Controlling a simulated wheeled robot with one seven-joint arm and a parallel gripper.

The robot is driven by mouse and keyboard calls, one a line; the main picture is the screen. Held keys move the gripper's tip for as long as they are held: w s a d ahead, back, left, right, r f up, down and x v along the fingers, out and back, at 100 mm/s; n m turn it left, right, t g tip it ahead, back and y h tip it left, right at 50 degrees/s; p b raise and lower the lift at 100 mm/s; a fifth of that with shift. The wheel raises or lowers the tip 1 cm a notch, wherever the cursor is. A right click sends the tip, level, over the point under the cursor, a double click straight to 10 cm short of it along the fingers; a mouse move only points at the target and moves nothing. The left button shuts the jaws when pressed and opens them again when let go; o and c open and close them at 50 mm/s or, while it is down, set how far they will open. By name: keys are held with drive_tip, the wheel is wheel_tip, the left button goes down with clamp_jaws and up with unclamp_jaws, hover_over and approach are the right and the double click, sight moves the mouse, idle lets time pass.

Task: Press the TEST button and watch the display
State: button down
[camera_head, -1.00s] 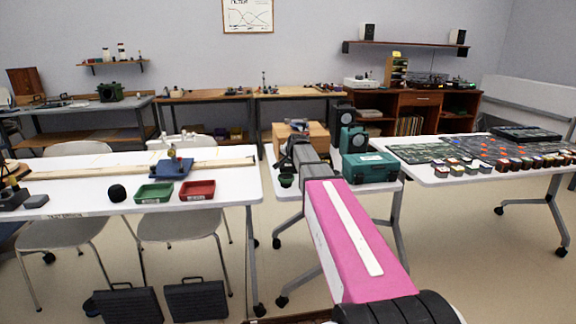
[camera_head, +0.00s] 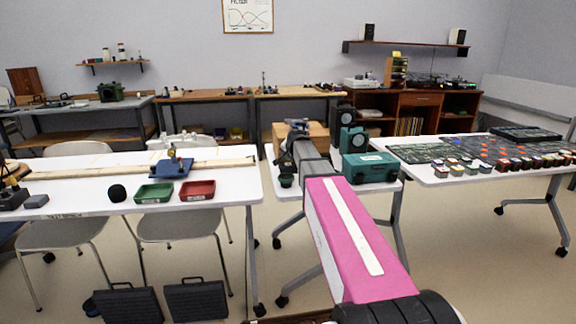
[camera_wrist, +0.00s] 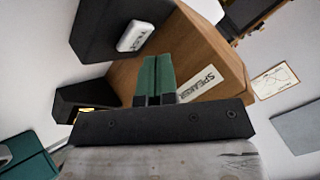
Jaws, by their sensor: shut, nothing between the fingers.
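In the wrist view, a white button block (camera_wrist: 136,36) with dark lettering, apparently TEST, sits on a dark panel (camera_wrist: 104,28). Beside it is a brown wooden box (camera_wrist: 205,48) with a white SPEAKER label (camera_wrist: 198,83). My gripper (camera_wrist: 155,60) has green fingers pressed together and empty. The fingertips appear just below the button in the picture, apart from it. In the head view, my gripper (camera_head: 298,124) is small and partly hidden by my arm, in front of the wooden box (camera_head: 318,136). I cannot make out a display's reading.
A dark block with a yellow patch (camera_wrist: 86,112) lies left in the wrist view. White tables (camera_head: 235,185) flank the arm.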

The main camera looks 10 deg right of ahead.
sight(289, 164)
drive_tip(key=shift+r, duration=0.1)
drive_tip(key=shift+r, duration=2.45)
drive_tip(key=shift+s, duration=0.1)
